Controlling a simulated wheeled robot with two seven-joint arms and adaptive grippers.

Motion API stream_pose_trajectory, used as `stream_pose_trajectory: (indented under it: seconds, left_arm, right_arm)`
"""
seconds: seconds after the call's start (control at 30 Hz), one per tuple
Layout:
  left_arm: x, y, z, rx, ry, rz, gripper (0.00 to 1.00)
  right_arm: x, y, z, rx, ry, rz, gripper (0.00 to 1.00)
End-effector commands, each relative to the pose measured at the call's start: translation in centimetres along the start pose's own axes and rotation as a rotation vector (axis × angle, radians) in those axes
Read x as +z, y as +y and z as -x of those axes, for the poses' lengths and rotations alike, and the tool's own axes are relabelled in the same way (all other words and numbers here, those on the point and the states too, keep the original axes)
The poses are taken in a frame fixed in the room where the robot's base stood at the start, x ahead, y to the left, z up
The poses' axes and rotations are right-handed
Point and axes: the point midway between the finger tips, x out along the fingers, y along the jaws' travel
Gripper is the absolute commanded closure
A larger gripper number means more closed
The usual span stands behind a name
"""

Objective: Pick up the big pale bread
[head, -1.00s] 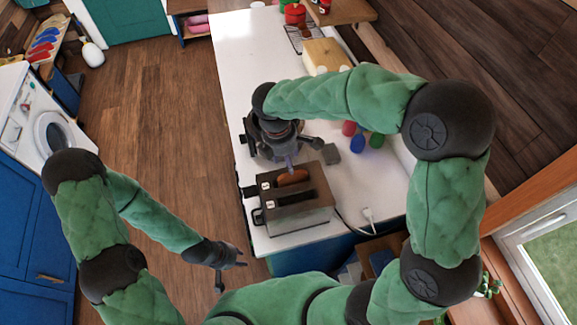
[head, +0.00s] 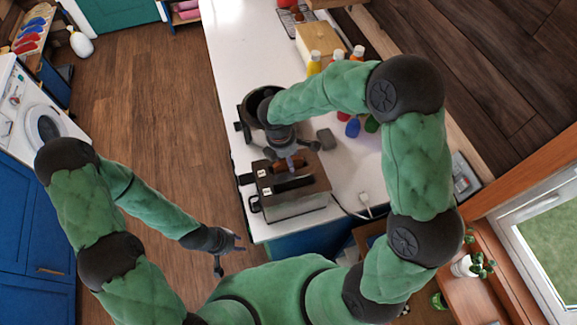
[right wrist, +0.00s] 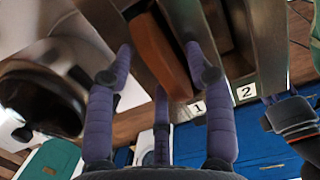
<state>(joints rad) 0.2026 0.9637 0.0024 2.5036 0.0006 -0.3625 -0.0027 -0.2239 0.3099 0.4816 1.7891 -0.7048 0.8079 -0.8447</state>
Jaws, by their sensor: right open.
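A two-slot toaster (head: 297,205) stands at the near end of the white counter. A brown slice of bread (head: 298,163) sticks up from its slot marked 1; in the right wrist view the bread (right wrist: 160,52) runs lengthwise between the fingers. I see no clearly pale bread, and the slot marked 2 looks empty. My right gripper (head: 291,156) is over the toaster. In the right wrist view my right gripper (right wrist: 160,62) is open, one finger on each side of the bread, with gaps visible. My left gripper (head: 230,254) is spread open and empty over the floor.
A dark pot (head: 253,103) stands just behind the toaster. A grey block (head: 326,138), coloured items (head: 353,128), bottles (head: 314,62) and a wooden box (head: 320,38) are on the counter. A cord and plug (head: 365,203) lie right of the toaster.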

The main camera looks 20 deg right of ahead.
Motion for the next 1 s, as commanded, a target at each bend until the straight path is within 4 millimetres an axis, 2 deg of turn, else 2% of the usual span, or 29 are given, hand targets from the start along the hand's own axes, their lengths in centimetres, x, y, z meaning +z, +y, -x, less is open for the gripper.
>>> stream_pose_trajectory:
  seconds: [0.1, 0.73, 0.9, 0.93, 1.0]
  left_arm:
    - [-0.01, 0.00, -0.01, 0.000, 0.000, 0.000, 0.67]
    - [-0.02, -0.09, -0.25, 0.000, 0.000, 0.000, 0.67]
    - [-0.01, -0.07, -0.20, 0.000, 0.000, 0.000, 0.67]
    - [-0.02, -0.07, -0.19, 0.000, 0.000, 0.000, 0.67]
    - [-0.02, -0.07, -0.19, 0.000, 0.000, 0.000, 0.67]
  right_arm:
    - [0.02, -0.03, -0.60, -0.001, 0.000, 0.000, 0.47]
    - [-0.05, -0.03, -0.96, 0.000, 0.000, 0.001, 0.47]
    - [-0.04, -0.03, -0.89, 0.000, 0.000, 0.001, 0.95]
    - [-0.04, -0.03, -0.89, 0.000, 0.000, 0.001, 1.00]
    - [-0.04, -0.03, -0.89, 0.000, 0.000, 0.000, 1.00]
